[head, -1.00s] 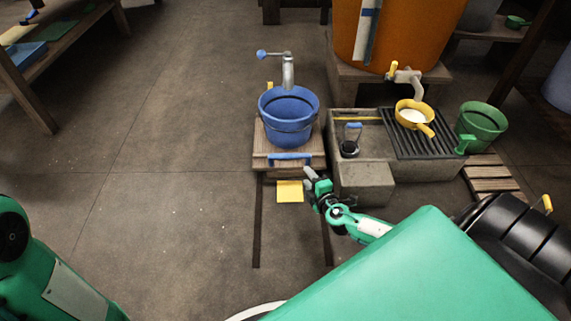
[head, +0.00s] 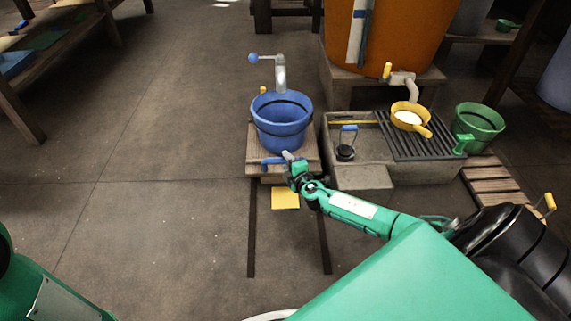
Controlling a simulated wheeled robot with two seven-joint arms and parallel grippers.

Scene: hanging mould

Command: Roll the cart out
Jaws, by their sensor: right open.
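The low wooden cart (head: 257,160) stands at the far end of two dark floor rails (head: 252,230). A blue bucket (head: 281,124) sits on it, below a grey tap with a blue knob (head: 281,78). My left gripper is out of view; only part of my left arm shows at the lower left.
A stone sink (head: 400,173) with a dark grate (head: 433,146) and a yellow ladle (head: 409,118) stands right of the cart. A green bucket (head: 480,125) is further right. A yellow floor mark (head: 286,198) lies between the rails. The floor to the left is clear.

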